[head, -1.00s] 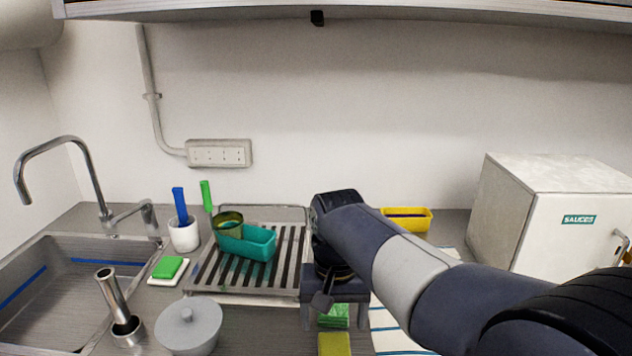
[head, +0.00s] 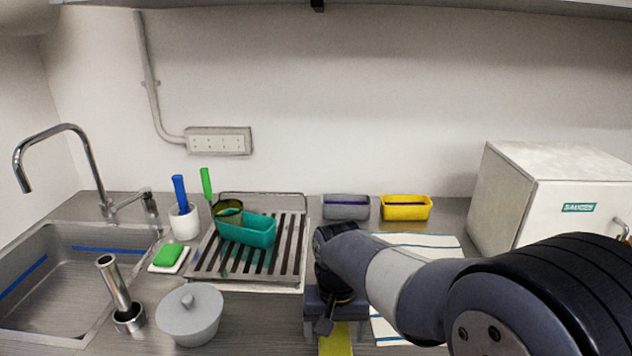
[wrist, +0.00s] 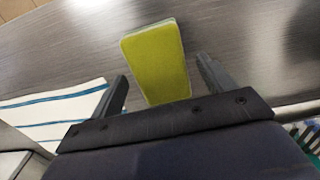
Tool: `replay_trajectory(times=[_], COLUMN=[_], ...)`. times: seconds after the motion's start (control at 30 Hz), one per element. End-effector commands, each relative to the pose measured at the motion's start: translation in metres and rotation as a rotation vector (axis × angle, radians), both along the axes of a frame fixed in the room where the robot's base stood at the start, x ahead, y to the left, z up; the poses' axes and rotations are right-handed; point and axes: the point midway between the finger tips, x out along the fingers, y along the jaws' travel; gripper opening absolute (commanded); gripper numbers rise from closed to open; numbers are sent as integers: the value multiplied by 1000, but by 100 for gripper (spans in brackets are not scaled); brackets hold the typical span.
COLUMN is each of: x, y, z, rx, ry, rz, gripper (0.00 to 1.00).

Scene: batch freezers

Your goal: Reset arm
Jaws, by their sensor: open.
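My arm reaches in from the right in the head view, and my gripper (head: 333,328) points down over the counter just right of the drying rack. In the wrist view my gripper (wrist: 163,90) is open, with its two fingers apart and nothing held. A yellow-green sponge (wrist: 155,62) lies on the counter, seen between and beyond the fingertips. The sponge also shows in the head view (head: 336,343), partly hidden by my gripper.
The drying rack (head: 297,262) holds a teal tub (head: 246,230). A grey lidded pot (head: 188,316) stands in front. Grey (head: 346,208) and yellow (head: 405,208) tubs stand by the wall. A striped cloth (head: 440,243) lies right, near the sauces box (head: 520,205). The sink (head: 75,285) is left.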

Motion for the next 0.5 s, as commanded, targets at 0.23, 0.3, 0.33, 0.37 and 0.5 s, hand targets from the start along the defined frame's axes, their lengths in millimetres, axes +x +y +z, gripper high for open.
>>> replay_trajectory(times=[0.23,0.3,0.33,0.37,0.5], x=[1,1,1,1,2], y=[0,0,0,0,-20], z=[49,63,69,75,77], rx=[2,1,1,2,-27], ry=[-5,-4,-4,-4,26], rz=[0,0,0,0,-5], gripper=[78,78,78,78,78])
